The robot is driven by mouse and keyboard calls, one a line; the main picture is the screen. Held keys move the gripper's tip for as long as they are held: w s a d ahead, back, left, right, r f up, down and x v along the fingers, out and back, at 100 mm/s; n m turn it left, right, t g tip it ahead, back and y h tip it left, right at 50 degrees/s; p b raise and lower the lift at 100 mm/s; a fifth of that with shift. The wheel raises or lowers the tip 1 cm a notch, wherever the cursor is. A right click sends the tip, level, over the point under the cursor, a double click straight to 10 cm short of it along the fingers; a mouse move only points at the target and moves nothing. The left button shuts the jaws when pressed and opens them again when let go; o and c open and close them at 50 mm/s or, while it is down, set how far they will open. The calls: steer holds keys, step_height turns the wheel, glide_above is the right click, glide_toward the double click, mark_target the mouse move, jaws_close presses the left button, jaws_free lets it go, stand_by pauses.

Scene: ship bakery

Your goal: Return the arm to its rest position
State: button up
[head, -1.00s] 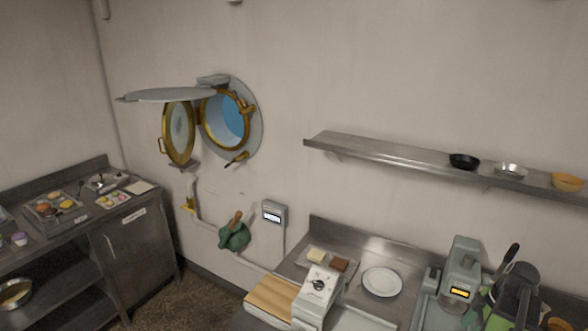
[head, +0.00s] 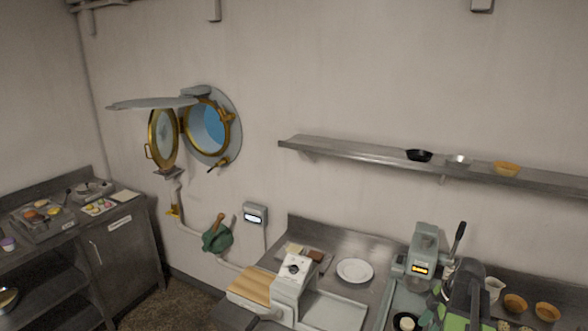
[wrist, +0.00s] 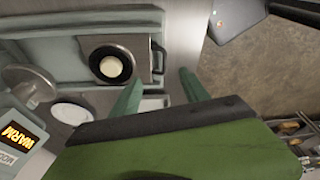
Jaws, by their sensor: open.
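My gripper (wrist: 160,88) shows in the wrist view as two green fingers spread apart, with nothing held between them. In the head view my dark and green arm is at the lower right, in front of the counter and just right of the grey machine (head: 423,252) with a lit display. In the wrist view, a dark round pan (wrist: 110,66) with a pale round piece (wrist: 111,66) in it lies beyond the left finger, apart from it. The pan also shows at the bottom edge of the head view (head: 397,318).
A white plate (head: 355,270) and a small tray with two blocks lie on the steel counter. Orange bowls (head: 515,303) stand right of my arm. A wall shelf (head: 340,149) holds a black pan and bowls. The open porthole (head: 212,127) is at left. Wall above the shelf is clear.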

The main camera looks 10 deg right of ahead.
steer(key=w+a+f+n+g+b, duration=0.1)
steer(key=w+a+f+n+b, duration=0.2)
steer(key=a, duration=0.7)
steer(key=w+a+f+b, duration=0.2)
steer(key=w+a, duration=0.3)
steer(key=a, duration=0.5)
steer(key=s+a+f+m+h+b, duration=0.1)
steer(key=a+f+m+h+b, duration=0.1)
steer(key=a+m, duration=1.3)
step_height(320, 180, down, 2)
steer(key=shift+s+a+f+m+h+b, duration=0.15)
steer(key=shift+a+m+h+b, duration=0.15)
steer(key=shift+a+b, duration=0.2)
steer(key=shift+a, duration=0.15)
